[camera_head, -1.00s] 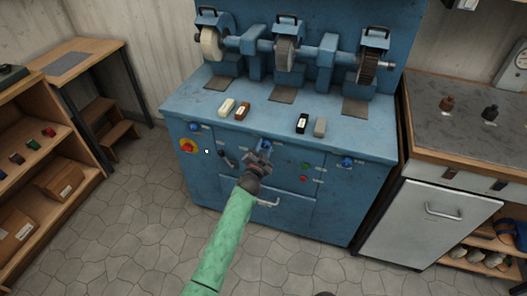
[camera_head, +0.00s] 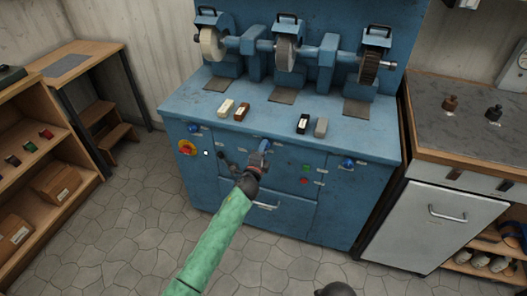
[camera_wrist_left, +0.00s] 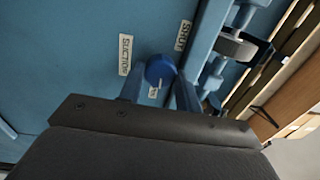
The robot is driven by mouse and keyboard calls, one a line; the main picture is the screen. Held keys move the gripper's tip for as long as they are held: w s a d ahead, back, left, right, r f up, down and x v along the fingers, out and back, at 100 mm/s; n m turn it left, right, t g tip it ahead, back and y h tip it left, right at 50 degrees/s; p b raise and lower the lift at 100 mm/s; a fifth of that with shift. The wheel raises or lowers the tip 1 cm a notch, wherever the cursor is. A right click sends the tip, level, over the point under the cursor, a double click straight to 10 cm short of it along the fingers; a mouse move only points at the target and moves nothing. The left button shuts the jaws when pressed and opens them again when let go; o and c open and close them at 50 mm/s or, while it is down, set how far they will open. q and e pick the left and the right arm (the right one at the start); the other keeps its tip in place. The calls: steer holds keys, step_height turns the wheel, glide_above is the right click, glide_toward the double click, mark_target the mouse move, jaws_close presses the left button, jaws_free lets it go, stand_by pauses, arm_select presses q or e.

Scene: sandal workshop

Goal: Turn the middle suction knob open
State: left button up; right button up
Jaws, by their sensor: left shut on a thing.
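The middle suction knob (camera_wrist_left: 160,70) is a round blue knob on the front of the blue grinding bench (camera_head: 350,134). In the left wrist view it sits between the two blue fingers of my left gripper (camera_wrist_left: 160,84), which is shut on it. Labels reading SUCTION (camera_wrist_left: 125,54) and SHUT (camera_wrist_left: 183,36) are beside it. In the head view my left gripper (camera_head: 264,148) reaches the panel and mostly hides the knob. Two more blue knobs show at the left (camera_head: 194,128) and right (camera_head: 347,163).
A red and yellow switch (camera_head: 187,148) and a dark lever (camera_head: 222,157) are left of my gripper. Green and red buttons (camera_head: 304,174) are to its right. A drawer handle (camera_head: 265,206) is below. The tiled floor in front is clear.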

arm_select(q)
steer(key=shift+f+m, duration=0.1)
steer(key=shift+m, duration=0.6)
arm_select(e)
steer(key=shift+r, duration=0.35)
steer(key=shift+s+r, duration=0.1)
steer(key=shift+r, duration=0.05)
arm_select(q)
steer(key=o, duration=1)
steer(key=shift+s, duration=0.15)
steer(key=b+v, duration=0.1)
steer(key=v, duration=0.6)
steer(key=shift+s+b, duration=0.25)
steer(key=shift+b, duration=0.05)
arm_select(e)
step_height(320, 180, up, 6)
steer(key=s, duration=0.1)
steer(key=shift+s+d, duration=0.2)
steer(key=shift+s, duration=0.15)
arm_select(q)
steer(key=shift+a, duration=0.15)
